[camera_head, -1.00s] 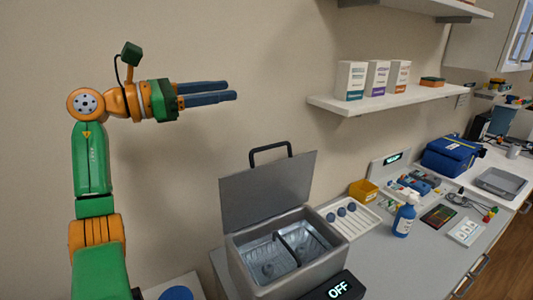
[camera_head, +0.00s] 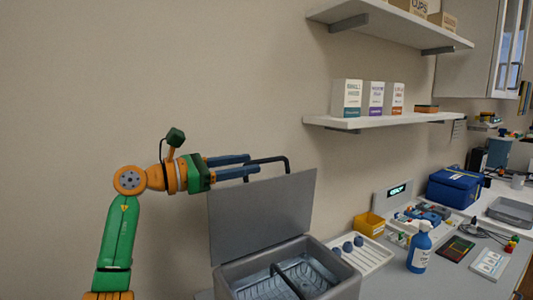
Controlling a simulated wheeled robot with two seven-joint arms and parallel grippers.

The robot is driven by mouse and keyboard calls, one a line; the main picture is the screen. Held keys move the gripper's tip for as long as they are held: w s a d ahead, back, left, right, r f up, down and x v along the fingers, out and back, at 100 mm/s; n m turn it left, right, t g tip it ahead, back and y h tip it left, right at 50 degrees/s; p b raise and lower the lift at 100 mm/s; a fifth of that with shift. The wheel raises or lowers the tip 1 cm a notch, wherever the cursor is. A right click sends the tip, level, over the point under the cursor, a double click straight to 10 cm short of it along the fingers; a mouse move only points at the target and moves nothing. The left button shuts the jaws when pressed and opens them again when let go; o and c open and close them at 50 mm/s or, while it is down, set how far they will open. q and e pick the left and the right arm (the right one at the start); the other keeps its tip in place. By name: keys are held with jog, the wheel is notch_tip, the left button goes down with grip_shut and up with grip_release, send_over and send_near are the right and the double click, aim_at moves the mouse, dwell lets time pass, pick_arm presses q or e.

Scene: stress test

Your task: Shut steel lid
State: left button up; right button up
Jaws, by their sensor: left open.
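The steel lid (camera_head: 262,216) stands open, raised upright at the back of a grey steel bath (camera_head: 338,290). A black bar handle (camera_head: 288,165) sticks up from the lid's top edge. The bath's inside shows a divider and wire racks. My left gripper (camera_head: 255,166) is open and empty, its two blue fingers pointing right. In the picture the fingertips overlap the area just above the lid's top edge, beside the handle's left end. I cannot tell whether they touch it. My right gripper is out of view.
A white tray with dark round pieces (camera_head: 368,257) and a yellow bin (camera_head: 369,224) stand right of the bath. A blue-labelled spray bottle (camera_head: 420,249) stands further right. A wall shelf (camera_head: 375,121) with boxes hangs above.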

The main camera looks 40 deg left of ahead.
aim_at(261, 160)
pick_arm(q)
jog(key=p+x, duration=0.2)
jog(key=x, duration=0.2)
jog(key=shift+w+r, duration=0.15)
jog(key=shift+w, duration=0.3)
jog(key=shift+w+d+f+p, duration=0.2)
jog(key=shift+w+p, duration=0.25)
jog(key=shift+w, duration=0.15)
grip_shut()
dwell(0.5)
